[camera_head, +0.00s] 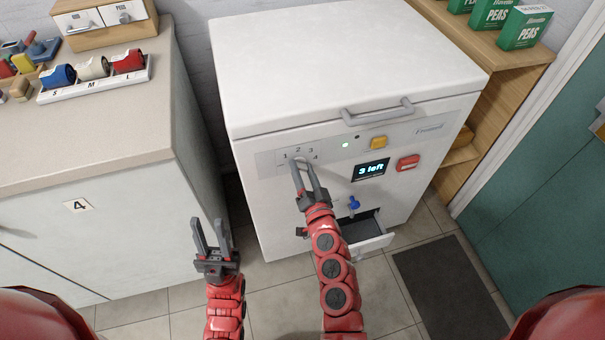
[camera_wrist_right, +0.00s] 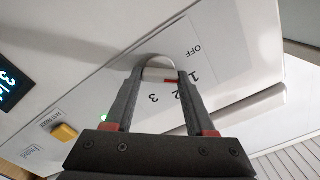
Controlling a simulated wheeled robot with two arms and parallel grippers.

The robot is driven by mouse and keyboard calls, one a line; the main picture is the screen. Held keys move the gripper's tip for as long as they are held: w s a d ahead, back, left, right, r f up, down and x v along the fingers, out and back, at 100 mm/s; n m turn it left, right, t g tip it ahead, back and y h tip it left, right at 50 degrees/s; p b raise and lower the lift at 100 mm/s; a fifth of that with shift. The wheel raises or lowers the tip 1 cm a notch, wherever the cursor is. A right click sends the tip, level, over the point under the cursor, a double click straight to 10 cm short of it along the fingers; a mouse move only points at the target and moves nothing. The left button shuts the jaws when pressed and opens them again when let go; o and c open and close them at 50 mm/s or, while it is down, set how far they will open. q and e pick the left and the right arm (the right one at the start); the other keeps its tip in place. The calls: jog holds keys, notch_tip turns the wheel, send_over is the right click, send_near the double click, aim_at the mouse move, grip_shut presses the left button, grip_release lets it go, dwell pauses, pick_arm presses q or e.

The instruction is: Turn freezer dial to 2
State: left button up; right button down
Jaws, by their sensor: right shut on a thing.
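The white freezer (camera_head: 350,60) stands in the middle of the head view. Its dial panel (camera_head: 272,160) is on the upper left of the front, with numbers 1 to 4. My right gripper (camera_head: 306,168) is at the dial, its fingers on either side of it. In the right wrist view the pale round dial (camera_wrist_right: 158,67) sits between the shut fingers. A red mark by the dial points towards the 1, near the 2; the exact setting is hard to tell. My left gripper (camera_head: 211,232) is open and empty, left of the freezer front.
A counter (camera_head: 90,125) stands left, and a dark mat (camera_head: 450,285) lies right.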

jog(key=m+b, duration=0.2)
jog(key=m, duration=0.3)
jog(key=shift+d+f+m, duration=0.1)
jog(key=shift+f+m, duration=0.05)
jog(key=shift+m, duration=0.15)
jog(key=shift+m+b, duration=0.55)
jog(key=shift+m, duration=1.75)
jog(key=shift+c, duration=1.2)
grip_release()
jog(key=shift+s, duration=0.1)
